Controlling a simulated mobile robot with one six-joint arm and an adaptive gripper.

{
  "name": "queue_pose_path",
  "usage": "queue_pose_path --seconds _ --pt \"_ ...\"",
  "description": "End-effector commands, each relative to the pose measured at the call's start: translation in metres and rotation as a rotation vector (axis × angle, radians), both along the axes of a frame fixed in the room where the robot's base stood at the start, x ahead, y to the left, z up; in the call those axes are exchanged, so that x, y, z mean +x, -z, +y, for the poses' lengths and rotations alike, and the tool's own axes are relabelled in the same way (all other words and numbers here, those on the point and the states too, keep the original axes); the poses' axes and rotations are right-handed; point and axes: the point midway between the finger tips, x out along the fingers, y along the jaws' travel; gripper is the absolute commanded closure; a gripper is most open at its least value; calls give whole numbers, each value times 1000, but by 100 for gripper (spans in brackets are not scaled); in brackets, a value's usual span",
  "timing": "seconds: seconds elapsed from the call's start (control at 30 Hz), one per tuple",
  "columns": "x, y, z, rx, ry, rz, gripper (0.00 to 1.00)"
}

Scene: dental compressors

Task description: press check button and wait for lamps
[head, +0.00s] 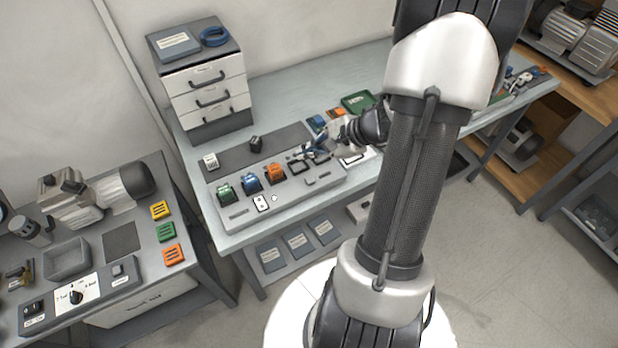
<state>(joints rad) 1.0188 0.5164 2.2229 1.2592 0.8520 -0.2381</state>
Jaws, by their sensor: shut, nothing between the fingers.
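A grey test board (290,192) lies on the middle bench, with a green module (224,191), a blue module (250,181) and an orange module (275,172) in a row. At its front edge is a small white plate with dark marks (262,204), and a small round white spot (274,198) beside it. I cannot tell for sure which part is the check button or which are the lamps; no lit lamp is clear. My gripper (308,152) is shut and empty, above the board's back right part near dark frame-like slots, apart from the white plate.
A drawer unit (205,95) stands at the back left. A left bench holds a panel with a knob (76,296), a compressor (85,200) and coloured blocks (166,231). A green box (358,102) lies behind my gripper. My arm hides the bench's right middle.

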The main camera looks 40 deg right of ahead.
Motion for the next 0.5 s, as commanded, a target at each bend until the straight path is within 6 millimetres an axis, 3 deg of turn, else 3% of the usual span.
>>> queue_pose_path --seconds 0.27,0.5 --pt "0 8 0 -1 -1 1 100" --pt "0 36 1 1 -2 1 100"
